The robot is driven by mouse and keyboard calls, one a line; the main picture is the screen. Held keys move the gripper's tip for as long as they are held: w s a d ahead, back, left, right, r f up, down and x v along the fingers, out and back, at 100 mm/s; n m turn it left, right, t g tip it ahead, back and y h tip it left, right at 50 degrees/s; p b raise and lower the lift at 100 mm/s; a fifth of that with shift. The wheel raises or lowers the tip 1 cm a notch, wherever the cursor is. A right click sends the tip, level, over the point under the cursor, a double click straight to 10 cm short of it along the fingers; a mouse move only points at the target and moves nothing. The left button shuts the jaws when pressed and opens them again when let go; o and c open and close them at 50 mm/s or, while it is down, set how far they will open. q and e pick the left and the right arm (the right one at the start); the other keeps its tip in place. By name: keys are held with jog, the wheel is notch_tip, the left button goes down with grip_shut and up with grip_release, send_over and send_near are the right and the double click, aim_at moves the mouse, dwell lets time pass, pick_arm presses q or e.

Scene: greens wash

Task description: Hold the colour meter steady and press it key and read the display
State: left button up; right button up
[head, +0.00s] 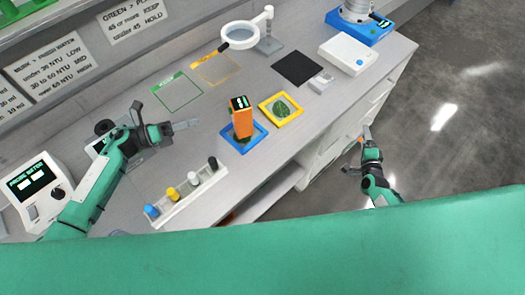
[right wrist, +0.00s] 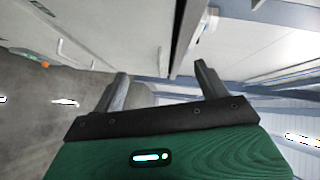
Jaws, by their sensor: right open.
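The orange colour meter (head: 242,123) stands upright in the head view, on or in a blue-framed square tray (head: 227,139). Its dark display (head: 239,102) with small lit marks faces up; the reading is too small to make out. Something green shows at its base. My left gripper (head: 168,115) is open and empty, over the bench to the left of the meter and apart from it. My right gripper (head: 366,132) is out over the floor, right of the bench's front edge and well away from the meter. Its spread, empty fingers show in the right wrist view (right wrist: 163,82).
A yellow-framed tray (head: 266,107) with a green leaf sits right of the meter. A white rack (head: 190,205) with several coloured-capped vials lies in front, left. A magnifier (head: 240,36), black mat (head: 297,68) and white scale (head: 348,53) stand behind. Cabinets line the bench front.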

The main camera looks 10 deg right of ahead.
jog(key=w+d+r+m+t+h, duration=0.1)
jog(key=w+r+m, duration=0.15)
jog(key=r, duration=0.25)
jog(key=w+d+r+m+t+h, duration=0.1)
jog(key=r+m, duration=0.2)
jog(key=r, duration=0.2)
jog(key=m+y, duration=0.6)
jog(key=m, duration=0.2)
send_near(245, 123)
jog(key=shift+n, duration=0.25)
jog(key=w+d+f, duration=0.1)
jog(key=d, duration=0.4)
jog(key=w+d+f, duration=0.1)
jog(key=w+d, duration=0.1)
jog(key=d, duration=0.4)
jog(key=w+d+f, duration=0.2)
jog(key=d, duration=0.3)
jog(key=shift+w+d, duration=0.15)
jog(key=shift+d, duration=0.1)
jog(key=s+a+r+m+g+y, duration=0.1)
jog(key=s+a+r+m+y, duration=0.15)
jog(key=a, duration=0.45)
jog(key=s+a+r+m+y, duration=0.1)
jog(key=s+a+r, duration=0.15)
jog(key=a, duration=0.55)
jog(key=shift+h, duration=0.25)
jog(key=x, duration=1.2)
jog(key=shift+w+a+f, duration=0.1)
jog(key=shift+w+f, duration=0.05)
jog(key=shift+w, duration=0.25)
